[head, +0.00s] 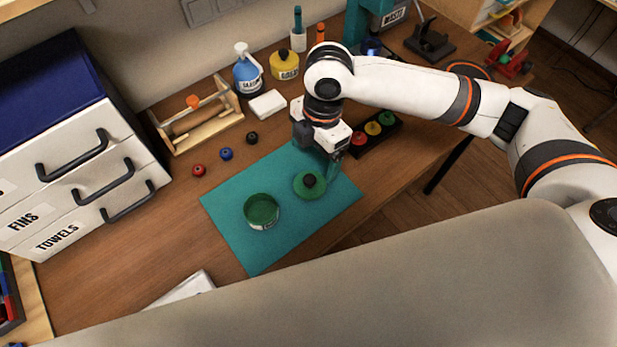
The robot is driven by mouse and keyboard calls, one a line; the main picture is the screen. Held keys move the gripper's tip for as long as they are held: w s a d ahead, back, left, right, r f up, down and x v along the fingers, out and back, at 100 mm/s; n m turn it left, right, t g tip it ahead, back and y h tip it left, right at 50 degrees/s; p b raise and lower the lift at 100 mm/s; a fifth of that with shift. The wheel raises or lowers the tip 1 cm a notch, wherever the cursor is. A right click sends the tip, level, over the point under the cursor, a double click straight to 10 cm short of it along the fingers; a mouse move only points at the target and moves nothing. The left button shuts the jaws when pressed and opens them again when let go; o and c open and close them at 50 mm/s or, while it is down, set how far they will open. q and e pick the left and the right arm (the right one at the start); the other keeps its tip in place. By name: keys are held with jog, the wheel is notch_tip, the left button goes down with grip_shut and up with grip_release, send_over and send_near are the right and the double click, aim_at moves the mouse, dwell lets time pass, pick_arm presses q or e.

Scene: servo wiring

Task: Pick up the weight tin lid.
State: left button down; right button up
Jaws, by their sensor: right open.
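The green weight tin lid (310,193), a flat disc with a dark knob on top, lies on the teal mat (234,239). A round green tin (262,208) with a pale label stands open on the mat to the left of the lid. My right gripper (331,172) is open, just above and to the upper right of the lid, pointing down. From this angle I cannot tell whether its fingers touch the lid. My left gripper is not in view.
Small red (199,170), blue (226,153) and black (252,137) knobs lie left of the mat. A dark tray (392,138) of coloured round pieces is right of my gripper. A wooden rack (184,141), bottles and a drawer cabinet (75,165) stand behind.

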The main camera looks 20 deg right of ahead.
aim_at(310, 179)
jog(key=f, duration=0.3)
jog(key=shift+s+a+f, duration=0.15)
jog(key=shift+a, duration=0.05)
jog(key=shift+s+a+f+p, duration=0.1)
jog(key=shift+f+p, duration=0.15)
jog(key=shift+f, duration=0.65)
jog(key=shift+s+a+f+p, duration=0.15)
jog(key=shift+f+p, duration=0.15)
jog(key=shift+f, duration=0.65)
jog(key=shift+s+a+f+p, duration=0.1)
jog(key=shift+f+p, duration=0.15)
jog(key=shift+f, duration=0.65)
jog(key=shift+w, duration=0.1)
jog(key=shift+c, duration=0.4)
jog(key=c, duration=1)
jog(key=shift+r, duration=0.1)
